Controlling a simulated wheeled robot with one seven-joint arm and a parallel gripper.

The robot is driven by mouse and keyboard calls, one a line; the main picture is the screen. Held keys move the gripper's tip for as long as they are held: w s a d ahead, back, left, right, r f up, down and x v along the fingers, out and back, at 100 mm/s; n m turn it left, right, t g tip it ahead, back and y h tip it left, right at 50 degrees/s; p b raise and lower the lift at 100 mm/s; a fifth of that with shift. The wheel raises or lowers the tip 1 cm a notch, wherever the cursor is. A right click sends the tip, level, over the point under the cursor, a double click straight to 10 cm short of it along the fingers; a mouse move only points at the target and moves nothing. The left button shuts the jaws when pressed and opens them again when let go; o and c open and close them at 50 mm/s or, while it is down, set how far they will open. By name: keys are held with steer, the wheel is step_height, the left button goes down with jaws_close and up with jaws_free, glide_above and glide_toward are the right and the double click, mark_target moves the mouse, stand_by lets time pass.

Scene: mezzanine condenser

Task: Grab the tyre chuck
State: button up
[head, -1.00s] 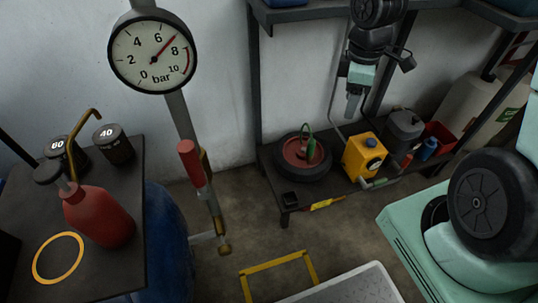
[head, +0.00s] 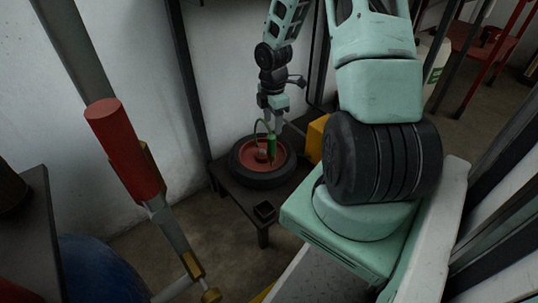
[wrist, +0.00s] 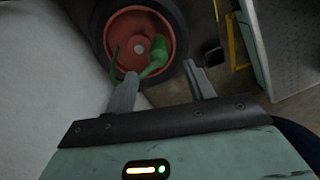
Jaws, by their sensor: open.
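The tyre chuck, a green piece with a thin curved hose, stands at the red hub of a small black-tyred wheel (head: 247,176). The chuck (head: 271,152) also shows in the wrist view (wrist: 157,52), with the red hub (wrist: 124,28) behind it. My gripper (head: 275,128) is just above the chuck and points down at it. In the wrist view my gripper (wrist: 160,76) is open, with its fingers apart and the chuck's lower end near the left finger. I cannot tell whether they touch.
The wheel lies on a low dark shelf (head: 237,199) by the white wall. A small black tray (head: 265,211) sits at the shelf's front. A yellow box (head: 316,138) stands right of the wheel. A red-handled post (head: 125,150) rises at the left.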

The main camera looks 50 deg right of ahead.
mark_target(272, 144)
step_height(272, 144, down, 6)
steer(key=shift+r+b, duration=0.2)
steer(key=shift+b, duration=1.05)
steer(key=f+b, duration=0.4)
steer(key=f, duration=0.1)
steer(key=shift+w+f+b, duration=0.1)
steer(key=shift+w+b, duration=0.1)
steer(key=shift+b, duration=0.1)
jaws_close()
